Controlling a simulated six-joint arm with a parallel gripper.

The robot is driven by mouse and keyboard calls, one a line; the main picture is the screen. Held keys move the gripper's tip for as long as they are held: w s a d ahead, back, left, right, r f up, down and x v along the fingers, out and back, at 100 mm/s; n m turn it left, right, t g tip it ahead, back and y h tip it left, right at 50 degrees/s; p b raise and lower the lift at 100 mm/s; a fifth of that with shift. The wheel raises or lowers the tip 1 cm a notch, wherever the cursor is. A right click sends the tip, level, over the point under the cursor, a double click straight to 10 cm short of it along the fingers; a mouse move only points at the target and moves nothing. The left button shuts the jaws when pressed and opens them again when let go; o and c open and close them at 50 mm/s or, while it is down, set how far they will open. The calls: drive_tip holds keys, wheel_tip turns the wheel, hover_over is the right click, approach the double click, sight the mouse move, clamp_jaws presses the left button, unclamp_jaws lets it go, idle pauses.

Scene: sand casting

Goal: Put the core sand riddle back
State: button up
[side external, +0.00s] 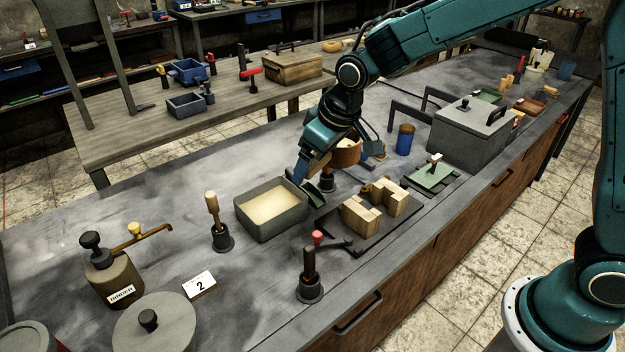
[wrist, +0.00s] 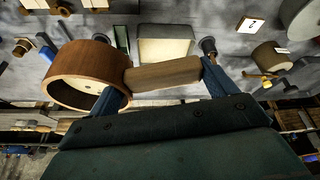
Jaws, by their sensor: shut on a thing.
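The core sand riddle is a round, brown wooden sieve with a light handle. In the wrist view the riddle (wrist: 85,72) fills the left side, with its handle (wrist: 163,75) reaching across between my two blue fingers. My gripper (wrist: 165,82) is shut on the riddle and holds it up above the bench. In the side view the riddle (side external: 348,151) shows partly behind my gripper (side external: 318,165), near the sand box. My wrist hides part of the riddle there.
A grey box of pale sand (side external: 270,208) stands beside my gripper. Wooden blocks (side external: 362,216) sit on a dark plate in front. Several rammers, a binder jug (side external: 113,278), a blue cup (side external: 405,139) and a grey lidded chest (side external: 470,135) stand about. The bench's left back is clear.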

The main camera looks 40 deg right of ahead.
drive_tip(key=s+a+n+g+y, duration=0.1)
drive_tip(key=s+a+n, duration=0.35)
drive_tip(key=a, duration=0.25)
drive_tip(key=s+a+r+n+g+y, duration=0.1)
drive_tip(key=s+a+n+g, duration=0.15)
drive_tip(key=a+n, duration=0.35)
drive_tip(key=s+a+n+g+y, duration=0.1)
drive_tip(key=s+a+n, duration=0.3)
drive_tip(key=a, duration=0.4)
drive_tip(key=shift+t, duration=0.25)
wheel_tip(320, 180, down, 16)
drive_tip(key=shift+w+a+r, duration=0.1)
drive_tip(key=shift+w+r, duration=0.05)
drive_tip(key=shift+r, duration=0.05)
drive_tip(key=shift+f, duration=2.15)
drive_tip(key=shift+f, duration=0.1)
drive_tip(key=o, duration=1)
drive_tip(key=shift+o, duration=0.2)
